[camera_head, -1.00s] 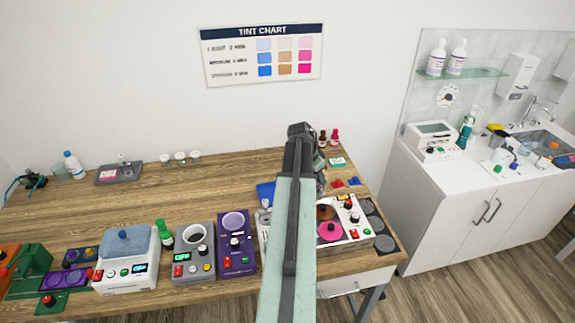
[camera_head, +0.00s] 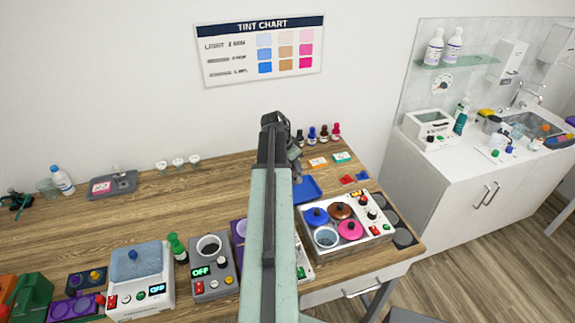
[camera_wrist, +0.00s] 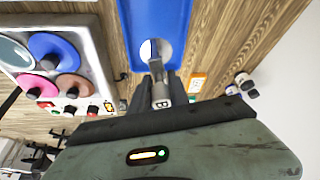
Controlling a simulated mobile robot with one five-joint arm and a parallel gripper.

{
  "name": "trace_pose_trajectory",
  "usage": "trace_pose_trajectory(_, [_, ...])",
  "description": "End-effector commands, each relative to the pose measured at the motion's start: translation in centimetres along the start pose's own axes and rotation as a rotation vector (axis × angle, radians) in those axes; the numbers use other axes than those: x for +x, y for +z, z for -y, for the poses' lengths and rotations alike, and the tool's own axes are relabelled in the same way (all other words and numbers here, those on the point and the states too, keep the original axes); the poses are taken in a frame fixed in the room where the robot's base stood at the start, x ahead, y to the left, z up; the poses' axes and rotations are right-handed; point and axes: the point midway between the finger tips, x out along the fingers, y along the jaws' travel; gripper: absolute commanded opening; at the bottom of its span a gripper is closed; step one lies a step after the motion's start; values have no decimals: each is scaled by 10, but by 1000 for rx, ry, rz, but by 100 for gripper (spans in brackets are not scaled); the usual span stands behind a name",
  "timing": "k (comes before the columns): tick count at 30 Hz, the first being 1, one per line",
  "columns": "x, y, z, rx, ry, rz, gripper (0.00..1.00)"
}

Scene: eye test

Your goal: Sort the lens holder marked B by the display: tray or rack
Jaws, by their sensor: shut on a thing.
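My gripper (camera_wrist: 157,78) is shut on the lens holder (camera_wrist: 164,101), a small pale piece with a letter B on it. A clear round lens (camera_wrist: 150,52) shows just beyond the fingertips, in front of the blue tray (camera_wrist: 181,20). I cannot tell whether it touches the tray. The blue tray also lies on the table in the head view (camera_head: 307,189), right of my arm. My arm hides the fingertips and holder there. A grey cup device (camera_head: 212,268) has a green display (camera_head: 201,271) reading OFF. I cannot make out a rack.
A white device with a blue pad (camera_head: 137,262) and a green bottle (camera_head: 177,248) stand left. Small bottles (camera_head: 323,133) line the back. Bare wood (camera_head: 190,205) lies left of my arm.

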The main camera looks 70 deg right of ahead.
Motion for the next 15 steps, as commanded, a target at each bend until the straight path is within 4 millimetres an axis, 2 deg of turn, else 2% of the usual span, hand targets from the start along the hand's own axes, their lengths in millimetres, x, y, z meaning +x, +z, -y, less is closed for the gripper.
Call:
trace_pose_trajectory(6, [2,6,3,-151,-61,-1,0])
trace_pose_trajectory(15, [10,12,6,-156,-62,0,0])
